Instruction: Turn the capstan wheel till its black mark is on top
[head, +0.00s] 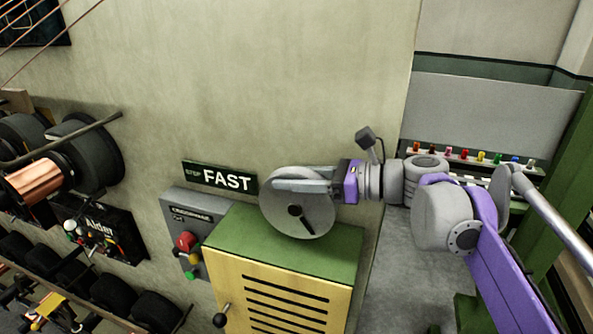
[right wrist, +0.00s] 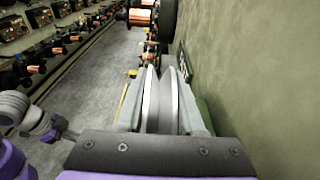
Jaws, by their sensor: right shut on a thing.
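The capstan wheel (head: 318,217) is a grey disc standing upright above a green-topped cabinet. Its black mark (head: 308,226) runs from the dark hub down and slightly right, so it is at the lower part of the wheel. My right gripper (head: 282,182) comes in from the right and is shut on the upper part of the wheel, hiding some of its face. In the right wrist view, the two fingers (right wrist: 162,82) lie on either side of the wheel (right wrist: 163,112), seen edge-on. The mark does not show there. My left gripper is in neither view.
The wheel stands close to a plain wall (head: 270,80) with a FAST sign (head: 220,178). The slotted yellow cabinet (head: 240,290) is below it. A control box (head: 180,222) with a red button is at left, near wire spools (head: 85,155).

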